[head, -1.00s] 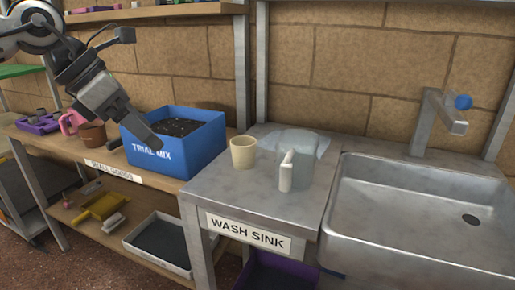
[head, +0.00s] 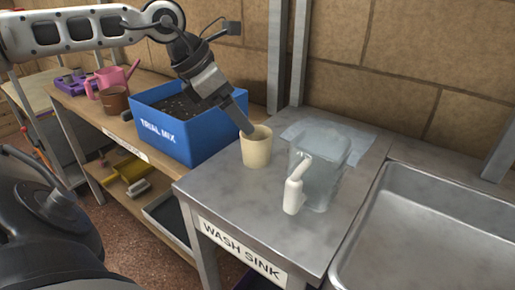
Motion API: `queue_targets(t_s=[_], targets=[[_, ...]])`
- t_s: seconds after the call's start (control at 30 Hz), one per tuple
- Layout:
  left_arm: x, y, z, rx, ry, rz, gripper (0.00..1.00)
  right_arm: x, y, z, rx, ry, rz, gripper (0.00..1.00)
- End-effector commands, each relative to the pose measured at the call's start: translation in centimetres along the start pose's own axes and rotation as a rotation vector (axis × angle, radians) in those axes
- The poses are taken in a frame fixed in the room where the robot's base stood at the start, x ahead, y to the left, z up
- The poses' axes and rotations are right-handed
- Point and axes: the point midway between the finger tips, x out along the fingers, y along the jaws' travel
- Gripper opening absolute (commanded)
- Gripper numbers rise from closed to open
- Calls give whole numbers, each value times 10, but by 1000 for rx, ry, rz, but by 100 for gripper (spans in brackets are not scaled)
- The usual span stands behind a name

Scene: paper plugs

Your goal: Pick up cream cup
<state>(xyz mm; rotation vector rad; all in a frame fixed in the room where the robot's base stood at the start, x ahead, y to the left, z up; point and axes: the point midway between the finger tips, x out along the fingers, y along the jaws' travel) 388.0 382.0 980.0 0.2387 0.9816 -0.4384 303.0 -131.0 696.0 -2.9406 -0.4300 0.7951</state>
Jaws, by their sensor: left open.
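The cream cup (head: 257,150) stands upright on the metal wash sink counter, near its left edge. My left gripper (head: 246,130) comes down from the upper left with its fingertips at the cup's rim. The fingers overlap the near left part of the rim in the picture, and I cannot tell whether they touch it or reach inside. The gripper is open and does not hold the cup. My right gripper does not show.
A clear jug (head: 322,168) with a white handle stands right of the cup. A blue "TRIAL MIX" box (head: 165,136) of dark soil is to the left. A sink basin (head: 440,235) lies at right. The counter's front (head: 235,185) is clear.

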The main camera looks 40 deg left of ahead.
Motion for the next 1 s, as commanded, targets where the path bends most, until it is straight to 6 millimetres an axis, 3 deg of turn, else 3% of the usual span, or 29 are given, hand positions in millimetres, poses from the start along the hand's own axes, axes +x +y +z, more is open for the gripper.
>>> queue_targets(t_s=[0.6,1.0], targets=[[66,-2,3,0,-4,-6,80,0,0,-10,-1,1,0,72],[75,0,2,-1,-1,1,80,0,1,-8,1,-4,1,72]])
